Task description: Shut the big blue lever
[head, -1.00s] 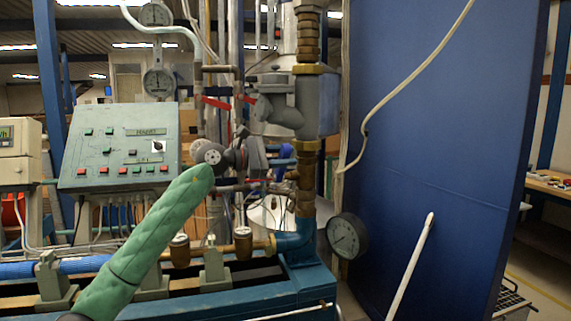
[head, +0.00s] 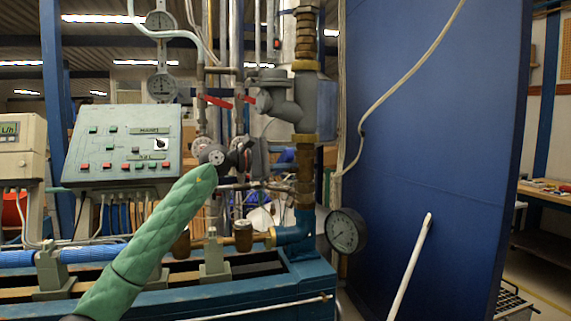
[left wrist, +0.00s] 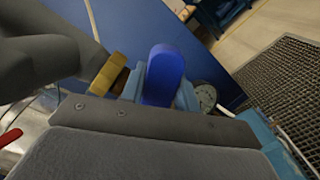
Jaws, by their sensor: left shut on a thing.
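The big blue lever (left wrist: 165,75) shows in the left wrist view as a rounded blue end, just beyond the grey jaws. My left gripper (left wrist: 150,140) is shut on it, and the jaws hide the rest of the lever. In the head view my left gripper (head: 258,157) is at the pipework, left of the vertical brass and blue pipe. The lever cannot be made out there behind the gripper. My right gripper is in neither view.
A round pressure gauge (head: 345,231) sits right of the blue pipe elbow (head: 295,235). A grey valve body (head: 280,98) and red handles (head: 217,101) are above my gripper. A control panel (head: 122,145) stands left. A large blue panel (head: 430,150) fills the right.

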